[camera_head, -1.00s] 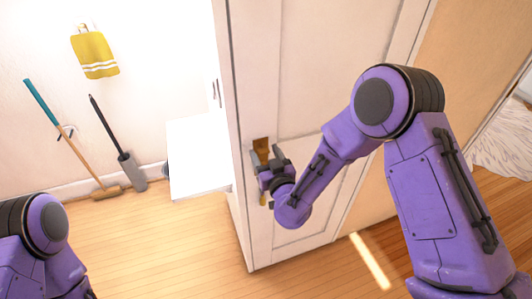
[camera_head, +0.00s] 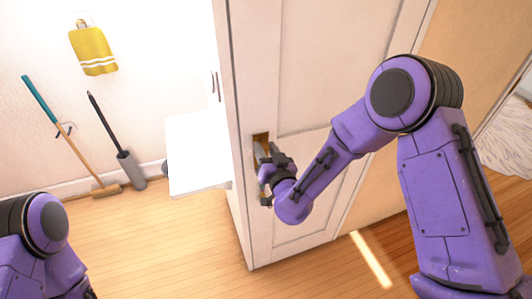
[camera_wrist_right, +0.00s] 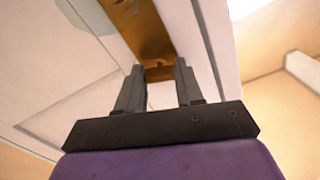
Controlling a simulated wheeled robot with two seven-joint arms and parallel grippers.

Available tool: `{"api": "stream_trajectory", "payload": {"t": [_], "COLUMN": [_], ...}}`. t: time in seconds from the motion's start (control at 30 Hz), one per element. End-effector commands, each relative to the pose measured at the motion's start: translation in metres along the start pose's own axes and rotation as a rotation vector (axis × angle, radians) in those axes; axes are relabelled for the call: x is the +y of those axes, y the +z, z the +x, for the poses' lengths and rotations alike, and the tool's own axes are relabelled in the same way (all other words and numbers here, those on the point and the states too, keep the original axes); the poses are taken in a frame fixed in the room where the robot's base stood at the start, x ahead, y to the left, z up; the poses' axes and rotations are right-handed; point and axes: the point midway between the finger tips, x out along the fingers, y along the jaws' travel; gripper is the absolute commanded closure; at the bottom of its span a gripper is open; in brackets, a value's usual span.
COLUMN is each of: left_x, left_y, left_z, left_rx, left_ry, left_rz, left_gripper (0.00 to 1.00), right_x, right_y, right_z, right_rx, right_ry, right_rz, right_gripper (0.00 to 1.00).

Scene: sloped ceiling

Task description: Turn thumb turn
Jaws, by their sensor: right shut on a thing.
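A brass plate (camera_head: 260,138) is set near the left edge of the white panelled door (camera_head: 290,90). My right gripper (camera_head: 271,160) is at the plate and covers its lower part. In the right wrist view, the brass plate (camera_wrist_right: 143,25) runs down to the fingertips of my right gripper (camera_wrist_right: 158,68). The gripper is shut on the thumb turn, which is mostly hidden between the fingers, so its angle cannot be told. My left arm shows at the lower left of the head view, but its gripper is out of view.
A white surface (camera_head: 198,150) stands left of the door. A broom (camera_head: 72,145), a grey-headed tool (camera_head: 128,165) and a yellow cloth (camera_head: 93,52) are by the far wall. The wooden floor (camera_head: 165,240) at the front left is clear.

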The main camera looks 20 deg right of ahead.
Motion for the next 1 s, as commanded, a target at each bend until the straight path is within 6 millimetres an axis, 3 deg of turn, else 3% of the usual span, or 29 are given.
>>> {"api": "stream_trajectory", "payload": {"t": [1.0], "left_x": [0.005], "left_y": [0.024], "left_z": [0.057], "left_rx": [0.000], "left_ry": [0.000], "left_rz": [0.000], "left_gripper": [1.00], "right_x": [0.001], "right_y": [0.003], "right_z": [0.000], "right_rx": [0.001], "right_ry": [0.001], "right_rz": [0.969], "right_gripper": [0.94]}}
